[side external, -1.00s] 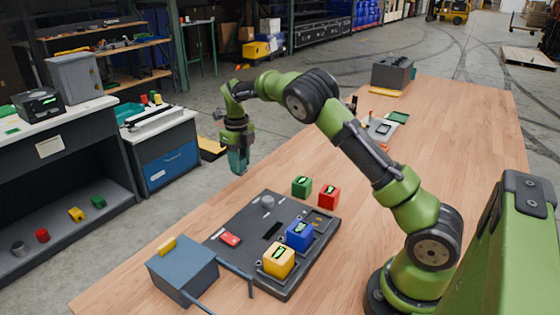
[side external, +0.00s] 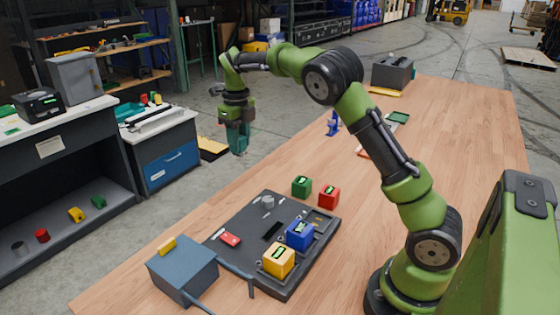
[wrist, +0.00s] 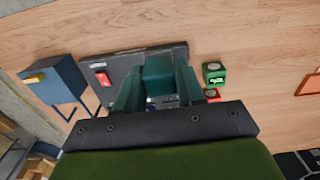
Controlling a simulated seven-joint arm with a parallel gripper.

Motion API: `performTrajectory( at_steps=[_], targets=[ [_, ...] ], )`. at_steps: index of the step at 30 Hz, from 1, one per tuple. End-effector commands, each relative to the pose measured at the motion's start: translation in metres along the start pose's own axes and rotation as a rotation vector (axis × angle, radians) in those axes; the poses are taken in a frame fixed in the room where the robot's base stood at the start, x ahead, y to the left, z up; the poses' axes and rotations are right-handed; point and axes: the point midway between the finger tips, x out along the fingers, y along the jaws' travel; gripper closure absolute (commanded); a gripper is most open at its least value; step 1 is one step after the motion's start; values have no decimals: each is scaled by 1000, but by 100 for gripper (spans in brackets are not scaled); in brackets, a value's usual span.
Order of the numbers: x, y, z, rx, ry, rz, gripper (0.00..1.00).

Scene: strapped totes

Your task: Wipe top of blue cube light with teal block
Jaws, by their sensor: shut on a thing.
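My gripper (side external: 238,146) is shut on the teal block (wrist: 158,74), which shows between its two fingers in the wrist view. It hangs in the air, pointing down, above and beyond the far-left side of the dark panel in the side view. The blue cube light (side external: 299,235) sits on the dark panel (side external: 228,254), with a bright mark on its top. It is well apart from the block.
A yellow cube (side external: 279,260) sits close in front of the blue one. Green (side external: 302,187) and red (side external: 329,197) cubes stand by the panel's far edge. A red switch (side external: 230,240) is on the panel. A dark blue box (side external: 183,268) stands left. The table's far right is clear.

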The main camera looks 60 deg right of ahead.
Motion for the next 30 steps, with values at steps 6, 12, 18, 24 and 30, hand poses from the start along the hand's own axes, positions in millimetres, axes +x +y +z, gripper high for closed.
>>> performTrajectory(
  at_steps=[6, 12, 18, 24, 30],
  targets=[
    [-36, 36, -64, -161, -2, 4, 86],
    [-40, 69, -133, -385, -2, 0, 86],
    [-24, 87, -191, -600, 1, -1, 86],
    [-3, 89, -216, -720, 3, 0, 86],
    [4, 87, -215, -757, 3, 1, 86]
  ],
)
